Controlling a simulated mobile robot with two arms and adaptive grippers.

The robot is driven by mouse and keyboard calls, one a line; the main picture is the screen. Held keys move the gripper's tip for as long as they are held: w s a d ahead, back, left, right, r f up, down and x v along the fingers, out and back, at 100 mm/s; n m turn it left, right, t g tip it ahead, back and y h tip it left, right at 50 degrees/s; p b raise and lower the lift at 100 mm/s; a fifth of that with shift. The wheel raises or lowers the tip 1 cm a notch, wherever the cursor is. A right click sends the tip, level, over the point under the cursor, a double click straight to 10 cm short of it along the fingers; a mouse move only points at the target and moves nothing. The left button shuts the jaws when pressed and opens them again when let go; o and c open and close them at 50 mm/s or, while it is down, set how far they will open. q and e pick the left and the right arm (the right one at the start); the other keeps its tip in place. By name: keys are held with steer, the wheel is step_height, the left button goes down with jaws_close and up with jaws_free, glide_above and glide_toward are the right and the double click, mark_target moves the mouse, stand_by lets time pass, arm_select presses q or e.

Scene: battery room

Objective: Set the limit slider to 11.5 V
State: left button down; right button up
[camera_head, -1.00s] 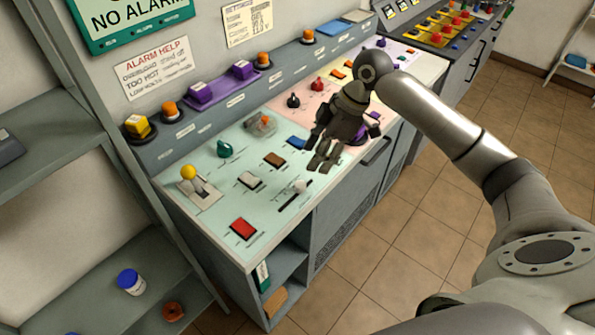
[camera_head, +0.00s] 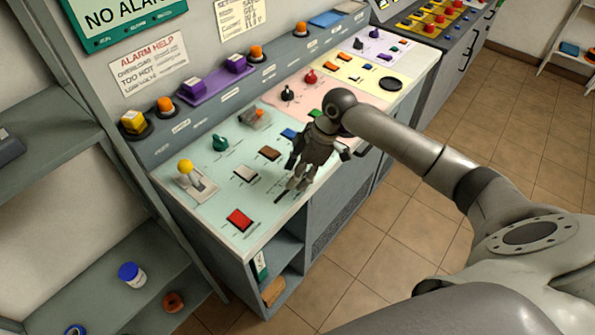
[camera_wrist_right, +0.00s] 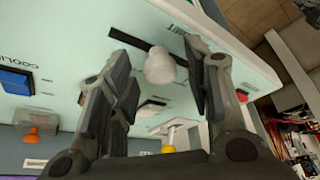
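The limit slider's white round knob (camera_wrist_right: 160,66) shows in the wrist view, on a dark straight slot (camera_wrist_right: 130,40) in the pale green panel. The word LIMIT is printed upside down beside the slot; I cannot read a voltage scale. My right gripper (camera_wrist_right: 163,85) is open, with one finger on each side of the knob and visible gaps between. In the head view my right gripper (camera_head: 298,184) is over the front part of the green panel and hides the knob. A short piece of the slot (camera_head: 282,194) shows at the fingertips. My left gripper is not in view.
On the green panel near the slider are a red rocker (camera_head: 239,219), a white rocker (camera_head: 245,173), a brown rocker (camera_head: 269,153) and a yellow-knobbed lever (camera_head: 186,167). A blue rocker (camera_head: 288,134) lies behind my gripper. The tiled floor (camera_head: 365,240) in front is clear.

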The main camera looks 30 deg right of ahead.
steer(key=c, duration=0.5)
jaws_close()
steer(key=shift+w+d+r, duration=0.1)
steer(key=shift+w+d, duration=0.25)
steer(key=shift+d, duration=0.45)
steer(key=shift+w+d, duration=0.3)
steer(key=shift+d, duration=0.5)
steer(key=shift+o, duration=2)
jaws_free()
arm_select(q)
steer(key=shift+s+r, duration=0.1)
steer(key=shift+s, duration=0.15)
arm_select(e)
steer(key=shift+o, duration=1.3)
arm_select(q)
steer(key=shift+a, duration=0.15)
arm_select(e)
steer(key=v, duration=1.2)
steer(key=shift+d, duration=0.1)
